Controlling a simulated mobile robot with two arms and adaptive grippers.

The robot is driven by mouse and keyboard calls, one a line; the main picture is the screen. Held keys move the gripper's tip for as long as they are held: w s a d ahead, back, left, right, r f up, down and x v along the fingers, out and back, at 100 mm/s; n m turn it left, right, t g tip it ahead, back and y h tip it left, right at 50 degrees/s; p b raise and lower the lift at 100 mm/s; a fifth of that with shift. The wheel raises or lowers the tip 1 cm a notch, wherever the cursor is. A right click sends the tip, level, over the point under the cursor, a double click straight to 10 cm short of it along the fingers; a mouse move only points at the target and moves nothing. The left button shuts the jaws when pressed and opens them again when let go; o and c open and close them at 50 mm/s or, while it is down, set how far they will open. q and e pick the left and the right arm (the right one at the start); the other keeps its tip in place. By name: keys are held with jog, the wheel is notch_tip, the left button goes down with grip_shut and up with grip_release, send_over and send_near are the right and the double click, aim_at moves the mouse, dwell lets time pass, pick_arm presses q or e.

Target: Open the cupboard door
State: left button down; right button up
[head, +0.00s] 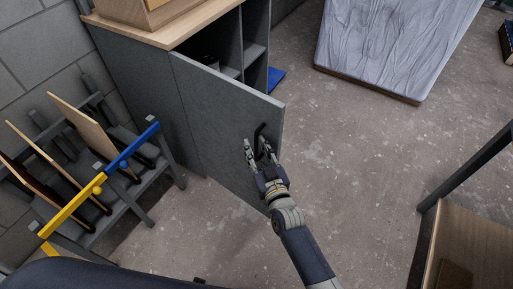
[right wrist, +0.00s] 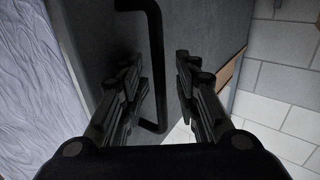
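The grey cupboard (head: 130,75) stands at the upper left of the head view. Its door (head: 215,120) is swung partly open, and the shelves inside show behind it. A black bar handle (head: 262,129) sits near the door's free edge. My right gripper (head: 257,147) is at the handle. In the right wrist view the handle (right wrist: 157,60) runs between the two spread fingers (right wrist: 160,75), with gaps visible, so the gripper looks open around it. My left gripper is not in view.
A rack (head: 165,165) with boards and a blue and yellow batten (head: 95,188) stands at left. A grey-wrapped slab (head: 385,45) lies at the upper right. A wooden-topped piece (head: 475,245) is at the lower right. The floor right of the door is clear.

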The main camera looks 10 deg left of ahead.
jog(key=shift+s+a, duration=0.1)
jog(key=v, duration=1.2)
